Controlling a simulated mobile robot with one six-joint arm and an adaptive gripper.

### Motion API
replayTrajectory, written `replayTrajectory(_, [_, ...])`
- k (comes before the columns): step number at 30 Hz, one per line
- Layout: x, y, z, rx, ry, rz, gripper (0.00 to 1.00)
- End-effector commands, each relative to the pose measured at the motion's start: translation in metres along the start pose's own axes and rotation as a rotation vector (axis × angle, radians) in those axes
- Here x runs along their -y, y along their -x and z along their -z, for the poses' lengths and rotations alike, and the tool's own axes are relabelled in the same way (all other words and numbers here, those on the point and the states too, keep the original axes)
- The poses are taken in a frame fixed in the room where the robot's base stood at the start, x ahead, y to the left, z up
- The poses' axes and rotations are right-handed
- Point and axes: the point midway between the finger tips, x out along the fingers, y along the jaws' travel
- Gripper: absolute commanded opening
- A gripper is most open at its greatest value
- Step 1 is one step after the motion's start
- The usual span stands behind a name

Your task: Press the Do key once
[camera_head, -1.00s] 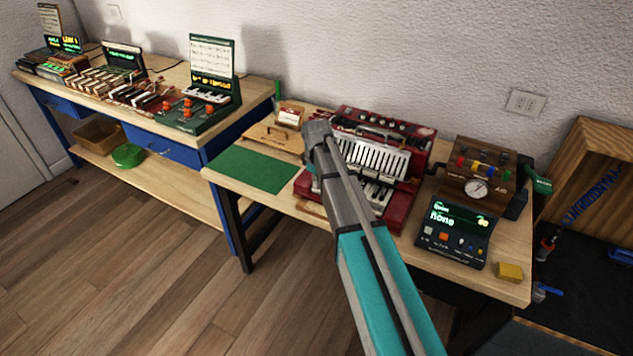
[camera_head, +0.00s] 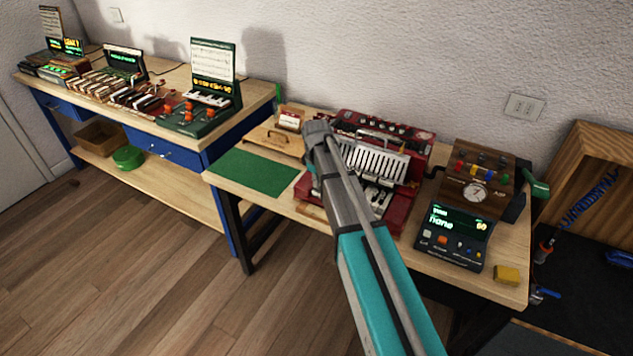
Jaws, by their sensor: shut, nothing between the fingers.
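A red keyboard device (camera_head: 415,170) stands on the near wooden bench. It has a row of tall white bars (camera_head: 375,158) and, lower down, white and black piano keys (camera_head: 378,196). My arm covers its left part and some of its keys. I cannot tell which key is Do. My gripper's fingers do not show; only my grey and teal arm is seen, crossing in front of the device. I cannot tell whether anything touches a key.
A dark display unit (camera_head: 455,240) reading "none" and a wooden box with a dial (camera_head: 478,180) stand right of the device. A yellow block (camera_head: 507,275) lies at the front edge. A green mat (camera_head: 255,172) is clear. More keyboards (camera_head: 125,85) stand on the left bench.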

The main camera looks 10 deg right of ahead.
Motion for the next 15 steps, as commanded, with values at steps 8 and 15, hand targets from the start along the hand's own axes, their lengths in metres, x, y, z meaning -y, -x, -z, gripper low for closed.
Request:
replayTrajectory(8, [0.0,0.018,0.0,0.0,0.0,0.0,0.0])
replayTrajectory(15, [0.0,0.039,0.0,0.0,0.0,0.0,0.0])
